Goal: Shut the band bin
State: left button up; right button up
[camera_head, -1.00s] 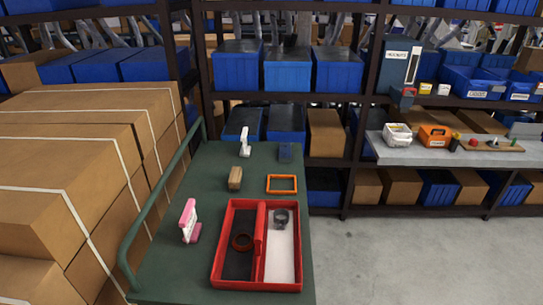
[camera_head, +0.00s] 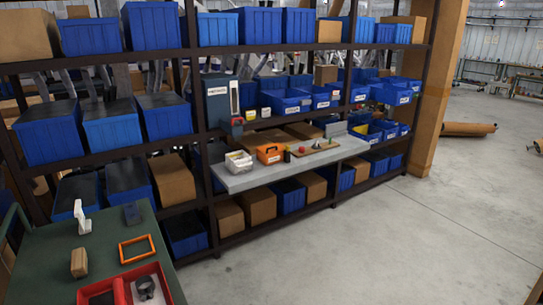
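No bin can be clearly read as the band bin, since the labels are too small. An orange box (camera_head: 269,154) and a white box (camera_head: 239,162) stand on the grey shelf (camera_head: 232,185). I cannot tell whether their lids are open. Several blue bins with white labels (camera_head: 285,104) stand behind and to the right. In the lower left, a red divided tray (camera_head: 119,291) lies on the green cart, partly cut off, with a dark ring-shaped clamp (camera_head: 145,288) in its right part. Neither gripper is in view.
The green cart top (camera_head: 40,262) also bears an orange frame (camera_head: 136,249), a wooden block (camera_head: 79,263) and a white upright tool (camera_head: 82,217). Dark racks with blue bins and cartons span the back.

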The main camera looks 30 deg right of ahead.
aim_at(395, 96)
jog(key=z, duration=1.9)
jog(key=i+l+z, duration=0.2)
jog(key=i, duration=0.2)
jog(key=i+l+z, duration=0.2)
jog(key=i, duration=0.25)
jog(key=i+u, duration=0.15)
jog(key=i, duration=0.3)
jog(key=i+l+u, duration=0.1)
jog(key=i, duration=0.3)
jog(key=i+l+u, duration=0.15)
jog(key=i, duration=0.25)
jog(key=i+l+u, duration=0.1)
jog(key=i+u, duration=0.35)
jog(key=i, duration=1.55)
jog(key=i+j+z, duration=0.3)
jog(key=i, duration=0.4)
jog(key=i+j+z, duration=0.3)
jog(key=i, duration=0.35)
jog(key=i+j+z, duration=0.3)
jog(key=i+j, duration=0.3)
